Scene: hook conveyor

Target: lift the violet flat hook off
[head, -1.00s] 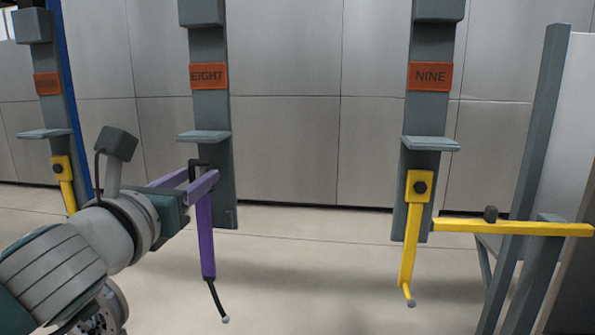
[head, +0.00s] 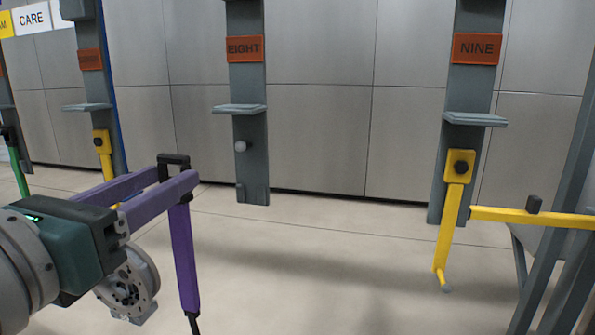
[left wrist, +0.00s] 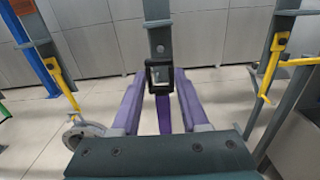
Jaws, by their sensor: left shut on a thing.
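The violet flat hook (head: 185,255) hangs upright from my left gripper (head: 178,179), with its black loop (head: 173,160) at the top between the fingers. The lower black end of the hook runs out of the bottom of the head view. My left gripper has violet fingers and is shut on the hook's top. In the left wrist view the hook (left wrist: 164,114) hangs below its loop between the two fingers. The grey post marked EIGHT (head: 252,180) stands behind, apart from the hook, with a bare pale peg (head: 241,146). My right gripper is not in view.
The post marked NINE (head: 470,95) at the right carries a yellow hook (head: 448,225). A yellow bar (head: 540,216) juts beside it from a grey frame. Another yellow hook (head: 103,150) and a green one (head: 20,172) hang at the left. The floor below post EIGHT is clear.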

